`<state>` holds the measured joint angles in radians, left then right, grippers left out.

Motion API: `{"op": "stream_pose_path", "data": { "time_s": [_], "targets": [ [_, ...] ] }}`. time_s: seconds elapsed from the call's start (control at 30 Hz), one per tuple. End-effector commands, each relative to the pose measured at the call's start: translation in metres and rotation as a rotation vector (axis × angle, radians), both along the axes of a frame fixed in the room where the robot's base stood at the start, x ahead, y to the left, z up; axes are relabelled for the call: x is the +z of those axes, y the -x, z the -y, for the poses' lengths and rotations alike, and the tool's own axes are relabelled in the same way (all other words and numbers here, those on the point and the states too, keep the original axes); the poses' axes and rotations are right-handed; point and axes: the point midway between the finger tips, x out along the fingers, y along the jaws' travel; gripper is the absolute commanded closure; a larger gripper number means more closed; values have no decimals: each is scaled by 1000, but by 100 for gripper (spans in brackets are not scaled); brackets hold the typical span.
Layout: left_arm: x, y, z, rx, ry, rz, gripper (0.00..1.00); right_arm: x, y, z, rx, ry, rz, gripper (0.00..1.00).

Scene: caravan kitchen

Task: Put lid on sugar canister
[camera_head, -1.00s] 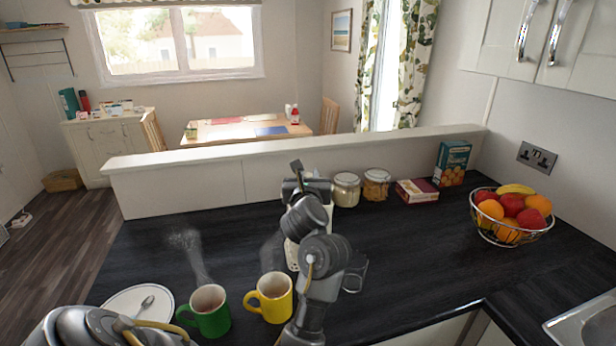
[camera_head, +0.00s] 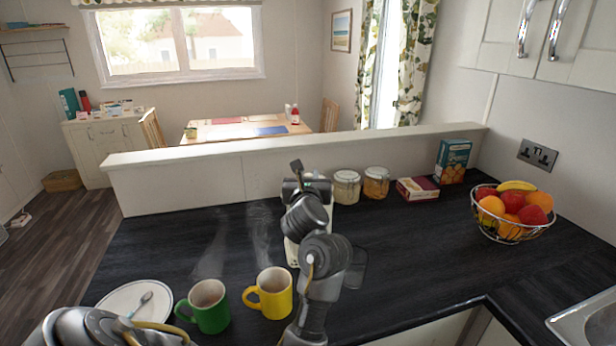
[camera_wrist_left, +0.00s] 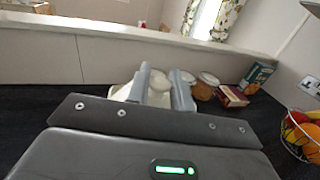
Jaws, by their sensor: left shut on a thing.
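My left gripper (camera_head: 299,172) is at the middle of the counter, over a pale canister (camera_head: 291,252) that my arm largely hides. In the left wrist view its two grey fingers (camera_wrist_left: 165,88) are shut on a whitish thing, probably the lid, mostly hidden between them. A pale, wide shape, seemingly the canister (camera_wrist_left: 121,92), shows just left of and below the fingers. I cannot tell whether the held thing touches the canister. My right gripper is not in view.
Two lidded glass jars (camera_head: 376,184), a red box (camera_head: 417,188) and a teal box (camera_head: 452,161) stand along the low back wall. A fruit basket (camera_head: 512,213) is at right. A green mug (camera_head: 208,308), yellow mug (camera_head: 272,293) and plate (camera_head: 120,302) are in front. The right-centre counter is clear.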

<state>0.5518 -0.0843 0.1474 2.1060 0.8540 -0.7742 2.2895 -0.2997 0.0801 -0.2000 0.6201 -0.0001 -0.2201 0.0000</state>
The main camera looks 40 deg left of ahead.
Motion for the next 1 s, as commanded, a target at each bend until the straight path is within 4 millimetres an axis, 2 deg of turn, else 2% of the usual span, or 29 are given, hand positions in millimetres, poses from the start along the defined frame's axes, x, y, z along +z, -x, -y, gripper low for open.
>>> {"op": "stream_pose_path", "data": {
  "time_s": [0.17, 0.2, 0.27, 0.6, 1.0],
  "targets": [
    [0, 0, -1, 1, -1, 0, 100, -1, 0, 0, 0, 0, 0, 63],
    [0, 0, -1, 1, -1, 0, 76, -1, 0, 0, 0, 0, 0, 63],
    [0, 0, -1, 1, -1, 0, 69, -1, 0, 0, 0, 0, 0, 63],
    [0, 2, 1, 0, 0, 0, 69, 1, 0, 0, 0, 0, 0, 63],
    [0, 28, 23, -2, 1, 0, 69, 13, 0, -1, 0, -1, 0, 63]
  ]
}}
